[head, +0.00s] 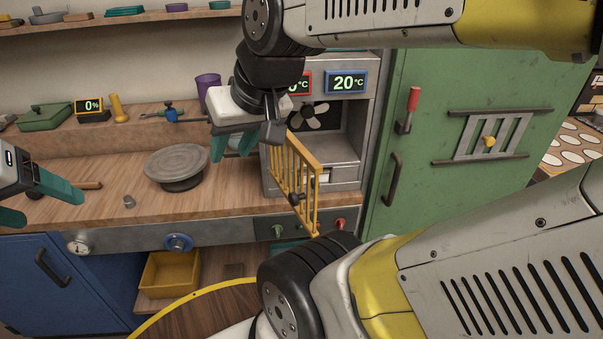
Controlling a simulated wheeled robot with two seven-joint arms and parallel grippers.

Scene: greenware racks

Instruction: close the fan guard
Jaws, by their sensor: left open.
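The fan guard (289,178), a yellow barred gate, stands swung out from the front of a grey metal cabinet (369,120). The pale fan (309,117) shows uncovered in the dark opening behind it. My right gripper (231,155) hangs pointing down just left of the guard's upper part, its teal fingers apart with no guard bar seen between them. Its wrist hides part of the cabinet, and I cannot tell whether it touches the guard. My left gripper (48,208) is open at the far left edge, well away from the guard and partly cut off.
A purple cup (208,84) is behind. Red and blue displays (346,82) sit above the fan. A green door (440,190) is at right; a yellow bin (169,275) is below.

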